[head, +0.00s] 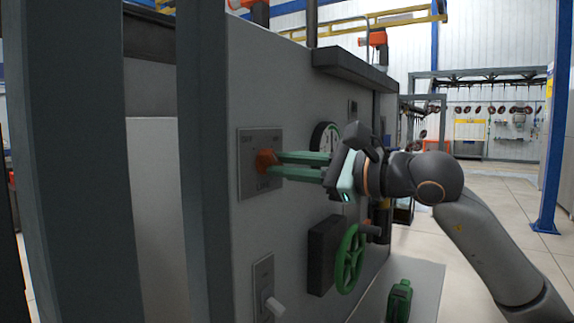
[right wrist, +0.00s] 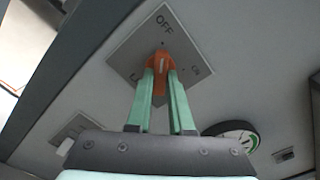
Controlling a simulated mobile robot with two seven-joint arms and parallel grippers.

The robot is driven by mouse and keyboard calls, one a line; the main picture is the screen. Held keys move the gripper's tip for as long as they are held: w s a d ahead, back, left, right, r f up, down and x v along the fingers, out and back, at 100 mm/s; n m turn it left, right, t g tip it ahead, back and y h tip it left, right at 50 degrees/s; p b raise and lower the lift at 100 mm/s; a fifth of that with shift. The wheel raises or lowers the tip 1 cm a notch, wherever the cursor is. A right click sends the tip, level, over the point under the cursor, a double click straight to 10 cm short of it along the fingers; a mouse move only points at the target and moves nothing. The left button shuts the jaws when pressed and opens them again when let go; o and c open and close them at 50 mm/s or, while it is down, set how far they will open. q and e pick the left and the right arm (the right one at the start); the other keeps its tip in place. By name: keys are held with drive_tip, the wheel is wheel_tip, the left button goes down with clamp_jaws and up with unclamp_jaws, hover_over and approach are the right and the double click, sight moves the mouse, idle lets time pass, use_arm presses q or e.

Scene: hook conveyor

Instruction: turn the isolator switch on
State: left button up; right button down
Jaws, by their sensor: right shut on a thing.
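The isolator switch is an orange handle (head: 265,161) on a square grey plate (head: 248,178) on the front of the grey cabinet. The plate carries an OFF mark, an ON mark and lettering below. My right gripper (head: 279,165) reaches in from the right with its green fingers shut on the orange handle. In the right wrist view, the fingers pinch the handle (right wrist: 161,60), and its white line points roughly toward OFF on the plate (right wrist: 184,45). The fingers cover part of the handle and the lower lettering. My left gripper is not in view.
A round gauge (head: 323,138) is right of the plate, behind my gripper. Below are a green handwheel (head: 349,260) and a small lever switch (head: 271,304). A dark post (head: 203,160) stands close on the left. Open floor lies at the right.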

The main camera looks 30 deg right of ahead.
drive_tip(key=m+b, duration=0.1)
drive_tip(key=m, duration=0.3)
drive_tip(key=shift+m, duration=0.4)
drive_tip(key=shift+a+m+b, duration=0.15)
drive_tip(key=shift+m+b, duration=0.3)
drive_tip(key=shift+m, duration=6.05)
drive_tip(key=c, duration=0.8)
unclamp_jaws()
